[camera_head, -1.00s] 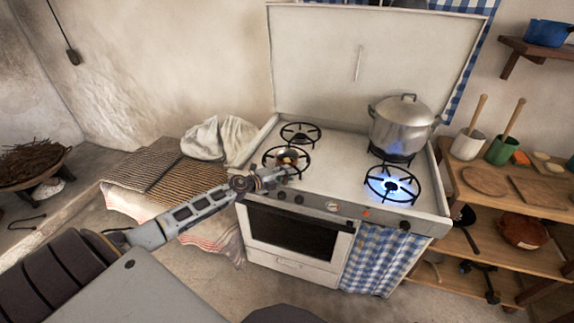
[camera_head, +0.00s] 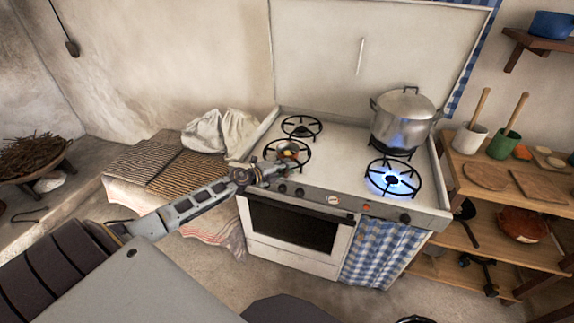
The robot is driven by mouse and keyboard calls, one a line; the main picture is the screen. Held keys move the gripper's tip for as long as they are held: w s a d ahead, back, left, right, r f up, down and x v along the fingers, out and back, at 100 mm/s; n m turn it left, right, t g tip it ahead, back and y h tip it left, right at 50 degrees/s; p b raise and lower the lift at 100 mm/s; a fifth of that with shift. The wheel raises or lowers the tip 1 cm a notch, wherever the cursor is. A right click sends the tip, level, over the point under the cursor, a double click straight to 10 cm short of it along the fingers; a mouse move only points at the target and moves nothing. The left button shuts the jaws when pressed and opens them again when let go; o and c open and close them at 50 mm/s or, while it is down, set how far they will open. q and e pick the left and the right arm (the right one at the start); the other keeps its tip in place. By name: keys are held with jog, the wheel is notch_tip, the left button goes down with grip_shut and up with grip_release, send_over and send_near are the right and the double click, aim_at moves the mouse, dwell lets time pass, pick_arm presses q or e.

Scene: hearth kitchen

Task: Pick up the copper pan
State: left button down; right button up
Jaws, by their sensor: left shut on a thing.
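The copper pan (camera_head: 288,148) is a small, dark reddish-brown vessel at the front-left burner (camera_head: 273,156) of the white stove. My left gripper (camera_head: 276,170) reaches in from the left over the stove's front edge. It is shut at the near side of the pan, on what looks like its handle. The gripper hides most of the handle. The pan appears slightly above the grate, but it is too small to tell for sure whether they touch. My right gripper is not in view.
A lidded metal pot (camera_head: 404,120) stands on the back-right burner. The front-right burner (camera_head: 391,179) is lit with a blue flame. A white cloth bundle (camera_head: 220,130) lies left of the stove. A wooden shelf (camera_head: 500,180) with utensils stands right.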

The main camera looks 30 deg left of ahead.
pick_arm(q)
jog(key=shift+r+p, duration=0.6)
jog(key=shift+r, duration=0.8)
notch_tip(320, 180, up, 4)
jog(key=shift+f+p, duration=0.1)
jog(key=shift+p, duration=0.75)
jog(key=shift+r+p, duration=0.3)
jog(key=shift+r, duration=1.1)
jog(key=shift+r+p, duration=0.3)
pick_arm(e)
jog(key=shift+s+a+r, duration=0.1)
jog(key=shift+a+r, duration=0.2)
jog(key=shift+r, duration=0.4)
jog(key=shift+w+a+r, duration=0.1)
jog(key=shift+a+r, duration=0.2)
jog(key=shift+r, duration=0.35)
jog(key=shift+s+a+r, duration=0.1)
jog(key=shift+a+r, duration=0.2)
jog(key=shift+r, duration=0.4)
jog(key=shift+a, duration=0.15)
